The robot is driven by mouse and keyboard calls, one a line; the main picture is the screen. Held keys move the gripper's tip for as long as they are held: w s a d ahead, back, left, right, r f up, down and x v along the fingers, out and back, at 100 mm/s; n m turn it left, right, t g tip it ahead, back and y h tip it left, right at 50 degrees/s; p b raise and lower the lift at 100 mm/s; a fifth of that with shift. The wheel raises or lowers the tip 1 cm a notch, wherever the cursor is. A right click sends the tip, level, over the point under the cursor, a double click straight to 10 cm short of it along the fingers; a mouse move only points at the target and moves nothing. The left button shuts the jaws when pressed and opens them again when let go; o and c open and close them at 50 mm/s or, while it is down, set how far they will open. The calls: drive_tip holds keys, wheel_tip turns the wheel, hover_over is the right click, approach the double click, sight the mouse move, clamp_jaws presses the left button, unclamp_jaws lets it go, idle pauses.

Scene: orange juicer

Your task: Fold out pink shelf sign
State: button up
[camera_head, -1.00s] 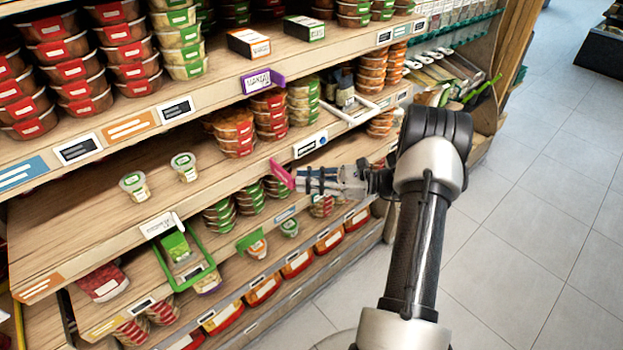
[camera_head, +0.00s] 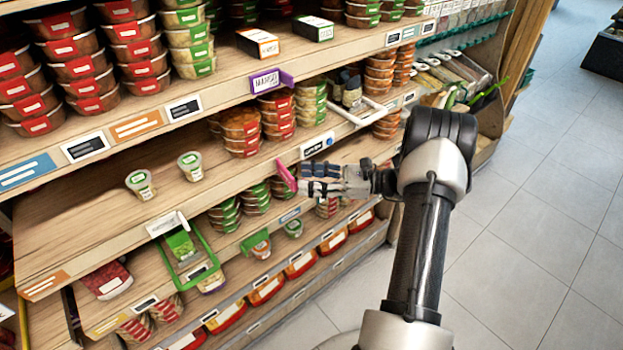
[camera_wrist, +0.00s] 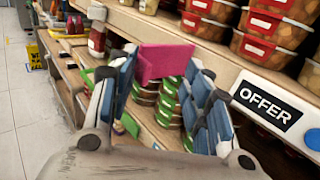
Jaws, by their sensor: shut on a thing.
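The pink shelf sign (camera_head: 286,176) is at the front edge of the middle shelf in the head view. In the wrist view the pink sign (camera_wrist: 164,62) shows as a flat panel at the far end of the fingers, seen close to face-on. My gripper (camera_head: 300,180) is at the sign, its fingers reaching left to the shelf edge. In the wrist view the blue-padded fingers of my gripper (camera_wrist: 160,90) stand on both sides of the sign, shut on it. The exact contact points are hard to make out.
A white OFFER label (camera_wrist: 268,107) is on the shelf edge close to my gripper. A purple sign (camera_head: 270,82) stands out from the shelf above. A green frame (camera_head: 190,262) and a green sign (camera_head: 254,240) project lower down. The aisle floor (camera_head: 545,220) at right is clear.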

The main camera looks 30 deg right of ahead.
drive_tip(key=shift+w+d+r, duration=0.15)
drive_tip(key=shift+w+r, duration=0.05)
drive_tip(key=shift+r, duration=0.05)
drive_tip(key=v, duration=1.2)
drive_tip(key=shift+s+f, duration=0.2)
drive_tip(key=shift+a, duration=0.25)
drive_tip(key=a+r+n+g+h, duration=0.1)
drive_tip(key=a+r+n+g, duration=0.25)
drive_tip(key=a, duration=0.35)
drive_tip(key=s+a+r+n+g+h, duration=0.1)
drive_tip(key=a+r+n+g+h, duration=0.2)
drive_tip(key=a, duration=0.4)
drive_tip(key=a+r+n+g, duration=0.3)
drive_tip(key=a+r+n, duration=0.15)
drive_tip(key=a, duration=0.25)
drive_tip(key=s+a+r+n+t+h, duration=0.1)
drive_tip(key=s+a+r+n+h, duration=0.1)
drive_tip(key=s+a+n+h, duration=0.2)
drive_tip(key=s+a+r+n+t+h, duration=0.1)
drive_tip(key=s+a+n+h, duration=0.4)
drive_tip(key=s+n, duration=0.5)
drive_tip(key=shift+s+a+r+n+t+h, duration=0.25)
drive_tip(key=shift+s+r+n+t+h, duration=0.35)
drive_tip(key=shift+s, duration=0.9)
